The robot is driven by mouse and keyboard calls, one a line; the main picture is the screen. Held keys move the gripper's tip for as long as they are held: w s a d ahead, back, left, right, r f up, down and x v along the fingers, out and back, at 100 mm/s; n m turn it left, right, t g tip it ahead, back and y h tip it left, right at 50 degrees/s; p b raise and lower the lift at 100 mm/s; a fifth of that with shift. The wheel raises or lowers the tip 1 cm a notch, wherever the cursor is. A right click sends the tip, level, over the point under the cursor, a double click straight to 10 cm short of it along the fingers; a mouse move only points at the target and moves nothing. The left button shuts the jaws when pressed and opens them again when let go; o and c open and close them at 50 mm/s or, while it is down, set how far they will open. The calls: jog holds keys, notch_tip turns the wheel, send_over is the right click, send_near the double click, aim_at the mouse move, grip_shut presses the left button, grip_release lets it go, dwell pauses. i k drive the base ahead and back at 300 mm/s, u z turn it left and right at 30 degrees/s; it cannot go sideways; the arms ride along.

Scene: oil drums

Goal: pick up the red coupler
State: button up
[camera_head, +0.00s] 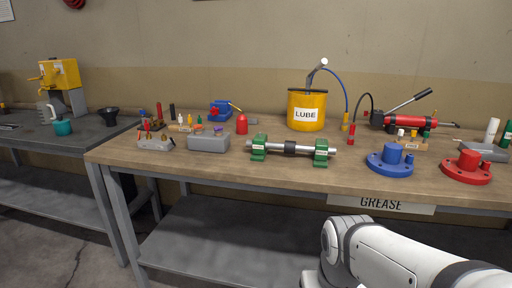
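Several red items on the wooden bench could be the red coupler, and I cannot tell for sure which one is. A round red flange with a raised hub (467,168) sits near the front right edge. A small upright red cylinder (351,135) stands right of the yellow LUBE bucket. A red cone-topped piece (242,124) stands left of centre, behind a shaft. My white arm shows at the bottom right, below the bench's front edge. My gripper is not in view.
A blue flange (390,162) sits left of the red one. A steel shaft on green supports (259,147) lies at front centre. The yellow LUBE bucket (305,121) and a red hand pump (412,121) stand behind. Grey blocks with small fittings (208,143) are at left.

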aim_at(353, 127)
jog(key=u, duration=0.1)
jog(key=k, duration=0.35)
jog(key=z, duration=0.55)
jog(key=i, duration=1.2)
jog(key=z, duration=0.1)
